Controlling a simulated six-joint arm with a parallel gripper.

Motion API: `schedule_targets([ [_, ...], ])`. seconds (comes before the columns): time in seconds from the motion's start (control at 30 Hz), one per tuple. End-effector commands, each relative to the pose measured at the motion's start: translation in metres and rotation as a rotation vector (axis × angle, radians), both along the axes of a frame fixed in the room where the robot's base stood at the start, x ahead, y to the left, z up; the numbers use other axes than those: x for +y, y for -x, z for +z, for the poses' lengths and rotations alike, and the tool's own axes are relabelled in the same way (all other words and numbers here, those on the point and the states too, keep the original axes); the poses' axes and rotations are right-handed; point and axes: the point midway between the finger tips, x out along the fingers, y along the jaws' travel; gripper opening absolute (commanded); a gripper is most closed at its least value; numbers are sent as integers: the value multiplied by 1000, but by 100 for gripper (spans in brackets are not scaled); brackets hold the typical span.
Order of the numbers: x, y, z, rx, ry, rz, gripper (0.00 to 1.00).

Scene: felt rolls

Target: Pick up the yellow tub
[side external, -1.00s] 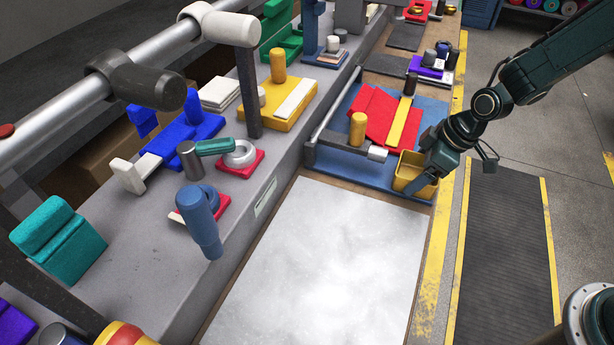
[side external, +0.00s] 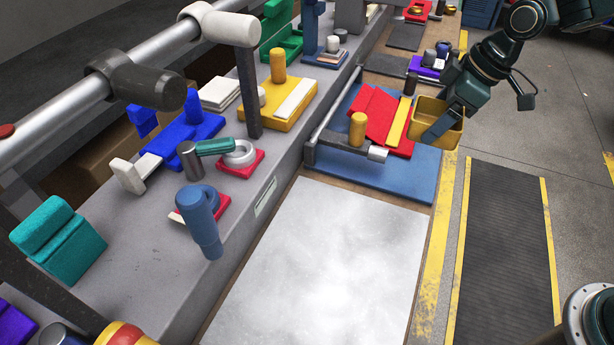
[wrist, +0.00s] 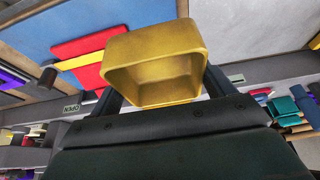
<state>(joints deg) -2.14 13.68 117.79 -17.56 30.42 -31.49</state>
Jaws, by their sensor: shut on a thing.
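The yellow tub (side external: 429,107) is held in the air above the right edge of the blue mat (side external: 410,178) in the side external view. My gripper (side external: 440,128) is shut on it, with a dark finger across the tub's near side. In the wrist view the tub (wrist: 154,65) sits between my two fingers, its open side facing the camera, and it looks empty. The tub appears clear of the mat and of the red and yellow pieces beside it.
A red block (side external: 372,112) with a yellow strip (side external: 396,124) lies on the mat, left of the tub. A yellow cylinder (side external: 357,130) stands near a grey bar. A bare white sheet (side external: 325,265) lies in front.

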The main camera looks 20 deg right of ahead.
Motion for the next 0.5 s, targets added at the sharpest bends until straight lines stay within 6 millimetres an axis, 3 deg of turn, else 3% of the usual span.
schedule_targets([
  [0.2,0,0,39,-3,0,0,50],
  [0.5,0,0,60,-1,0,0,50],
])
